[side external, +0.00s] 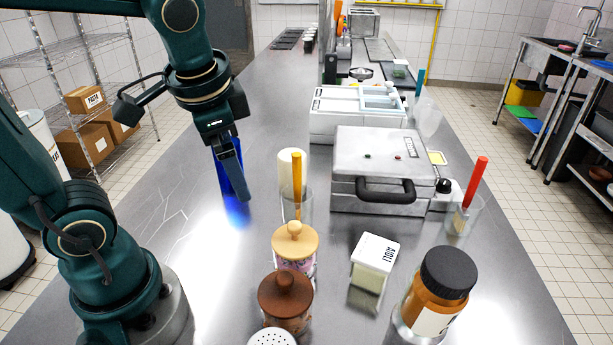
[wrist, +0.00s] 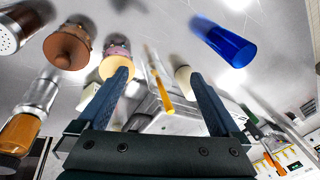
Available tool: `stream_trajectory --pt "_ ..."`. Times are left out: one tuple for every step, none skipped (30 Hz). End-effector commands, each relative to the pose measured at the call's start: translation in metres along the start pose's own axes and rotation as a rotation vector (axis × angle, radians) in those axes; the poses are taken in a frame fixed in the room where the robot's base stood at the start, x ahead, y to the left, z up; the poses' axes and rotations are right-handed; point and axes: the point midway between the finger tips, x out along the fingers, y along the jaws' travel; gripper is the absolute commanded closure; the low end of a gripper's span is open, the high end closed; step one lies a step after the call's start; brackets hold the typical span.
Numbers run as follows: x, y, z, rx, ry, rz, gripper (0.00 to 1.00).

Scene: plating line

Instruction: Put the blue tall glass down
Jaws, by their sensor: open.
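The blue tall glass (side external: 224,170) stands on the steel counter, and a blue glow shows on the metal at its foot. My gripper (side external: 238,192) points down right by it, and one finger covers part of the glass in the side view. In the wrist view my gripper (wrist: 160,74) has its two fingers wide apart with nothing held between them. There the blue tall glass (wrist: 224,41) shows whole, outside the fingers, beyond the tip of the right one. I cannot tell whether a finger touches it.
A waffle-iron-like machine (side external: 378,150) is further right. Lidded jars (side external: 295,245) stand in front. The steel counter (side external: 175,225) is clear left of the glass.

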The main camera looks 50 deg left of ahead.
Motion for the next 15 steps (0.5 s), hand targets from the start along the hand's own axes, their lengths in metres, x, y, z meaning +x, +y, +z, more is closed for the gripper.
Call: stream_trajectory --pt "-0.004 0.011 0.006 -0.057 0.058 0.023 0.0" --pt "-0.005 0.017 0.008 -0.092 0.087 0.039 0.0" --pt "-0.006 0.025 0.011 -0.137 0.124 0.06 0.0" --pt "-0.007 0.03 0.013 -0.169 0.149 0.076 0.0" --pt "-0.008 0.035 0.015 -0.198 0.173 0.09 0.0" --pt "-0.008 0.04 0.017 -0.234 0.199 0.107 0.0" --pt "-0.008 0.044 0.018 -0.257 0.216 0.12 0.0" --pt "-0.008 0.046 0.019 -0.277 0.23 0.13 0.0" --pt "-0.008 0.05 0.02 -0.3 0.246 0.142 0.0" --pt "-0.009 0.052 0.021 -0.314 0.256 0.149 0.0" --pt "-0.008 0.053 0.021 -0.325 0.263 0.155 0.0" --pt "-0.008 0.054 0.021 -0.335 0.271 0.16 0.0" --pt "-0.008 0.055 0.021 -0.341 0.274 0.164 0.0" --pt "-0.008 0.056 0.022 -0.344 0.275 0.166 0.0" --pt "-0.008 0.056 0.022 -0.347 0.276 0.167 0.0"
